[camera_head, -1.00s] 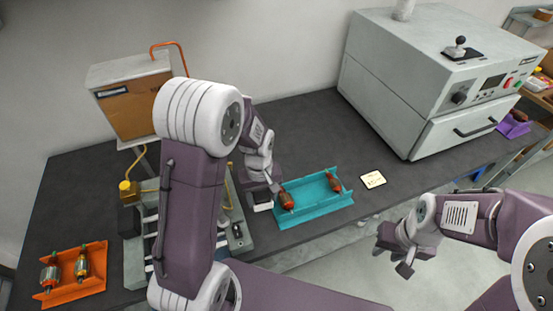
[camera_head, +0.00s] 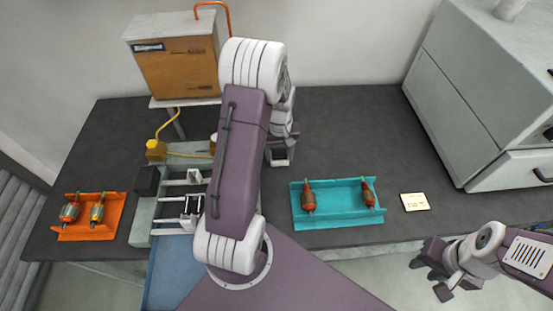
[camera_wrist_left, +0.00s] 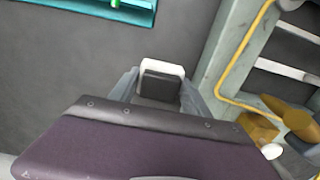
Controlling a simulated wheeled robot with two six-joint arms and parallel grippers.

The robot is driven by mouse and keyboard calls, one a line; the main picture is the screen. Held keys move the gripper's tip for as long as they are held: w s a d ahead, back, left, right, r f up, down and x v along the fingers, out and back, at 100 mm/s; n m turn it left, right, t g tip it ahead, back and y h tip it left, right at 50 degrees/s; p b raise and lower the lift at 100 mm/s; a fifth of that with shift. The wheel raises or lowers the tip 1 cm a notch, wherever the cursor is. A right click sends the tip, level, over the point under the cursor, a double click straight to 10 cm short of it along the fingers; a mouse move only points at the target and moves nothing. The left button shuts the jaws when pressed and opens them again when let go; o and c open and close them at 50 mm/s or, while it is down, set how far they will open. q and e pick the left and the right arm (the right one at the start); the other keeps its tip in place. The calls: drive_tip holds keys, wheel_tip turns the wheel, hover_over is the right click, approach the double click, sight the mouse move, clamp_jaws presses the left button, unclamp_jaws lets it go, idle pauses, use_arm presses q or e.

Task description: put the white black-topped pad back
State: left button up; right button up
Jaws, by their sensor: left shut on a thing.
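The white black-topped pad (camera_wrist_left: 160,84) is between the fingers of my left gripper (camera_wrist_left: 157,92) in the left wrist view. In the head view my left gripper (camera_head: 281,150) is shut on the pad, whose white edge (camera_head: 280,161) shows below it. They are over the dark bench, behind and left of the teal tray (camera_head: 330,219) and right of the grey winding machine (camera_head: 146,220). My left arm hides part of that machine. I cannot tell whether the pad touches the bench. My right gripper (camera_head: 432,276) is open and empty in front of the bench at the right.
The teal tray holds two red-brown armatures. An orange tray (camera_head: 84,232) with two armatures is at far left. A brown box (camera_head: 180,70) and yellow hose (camera_head: 165,125) stand behind the machine. A cream card (camera_head: 414,202) and grey oven (camera_head: 465,100) are right. The rear middle bench is clear.

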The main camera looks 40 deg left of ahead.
sight(276, 160)
use_arm(q)
drive_tip(key=shift+s+a+f, duration=0.1)
drive_tip(key=shift+a+f, duration=0.1)
drive_tip(key=shift+a, duration=0.25)
drive_tip(key=shift+a+f, duration=0.2)
drive_tip(key=shift+a, duration=0.25)
wheel_tip(276, 160, down, 4)
drive_tip(key=shift+d+r, duration=0.1)
drive_tip(key=shift+f, duration=0.2)
drive_tip(key=shift+f, duration=0.15)
drive_tip(key=o, duration=1.4)
drive_tip(key=shift+o, duration=0.2)
